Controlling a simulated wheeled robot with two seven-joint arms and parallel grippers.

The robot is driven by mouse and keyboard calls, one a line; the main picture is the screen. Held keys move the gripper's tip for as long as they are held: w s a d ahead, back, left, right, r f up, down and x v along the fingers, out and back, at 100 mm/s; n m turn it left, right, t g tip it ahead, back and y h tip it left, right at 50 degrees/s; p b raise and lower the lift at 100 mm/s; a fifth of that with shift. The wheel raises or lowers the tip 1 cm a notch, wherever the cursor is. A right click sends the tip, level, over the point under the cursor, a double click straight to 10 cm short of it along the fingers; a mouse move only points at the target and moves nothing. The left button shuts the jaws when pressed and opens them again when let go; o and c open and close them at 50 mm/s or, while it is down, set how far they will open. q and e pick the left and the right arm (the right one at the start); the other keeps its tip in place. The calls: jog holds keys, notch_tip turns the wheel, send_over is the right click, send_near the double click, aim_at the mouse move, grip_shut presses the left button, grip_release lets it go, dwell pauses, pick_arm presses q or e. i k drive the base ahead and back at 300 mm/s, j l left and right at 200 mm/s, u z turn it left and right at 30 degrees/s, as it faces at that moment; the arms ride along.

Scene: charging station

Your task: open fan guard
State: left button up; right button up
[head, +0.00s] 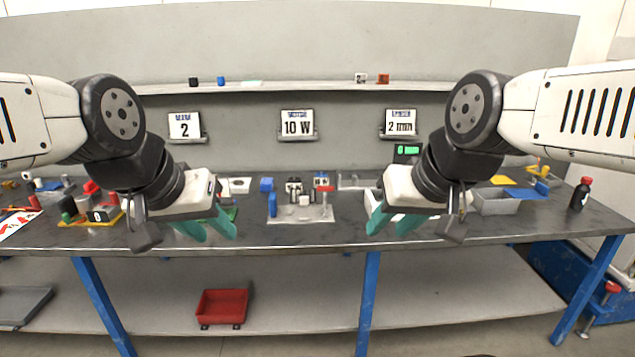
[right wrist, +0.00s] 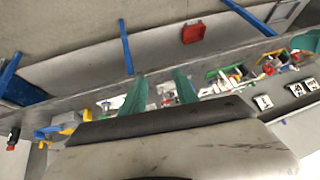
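I cannot make out a fan guard for sure. At the middle of the workbench (head: 340,236), a small black-and-white device (head: 293,187) stands at the back of a light grey mat (head: 318,214), between my grippers. My left gripper (head: 207,226) is at the bench's front left of centre, its teal fingers apart and empty. My right gripper (head: 393,222) is right of centre, also open and empty. Its two fingers show apart in the right wrist view (right wrist: 159,92). Both are away from the device. My right gripper hides part of a white tray behind it.
A blue block (head: 272,205) and a red-topped item (head: 325,189) are on or beside the mat. A grey bin (head: 492,203) and a dark bottle (head: 580,195) stand at right. Small coloured parts crowd the left. A red bin (head: 222,306) sits on the lower shelf. The front middle is clear.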

aim_at(304, 200)
jog(key=i+z, duration=0.2)
jog(key=z, duration=0.15)
jog(key=i+z, duration=0.2)
jog(key=z, duration=0.15)
jog(key=i+j+z, duration=0.15)
jog(key=z, duration=0.2)
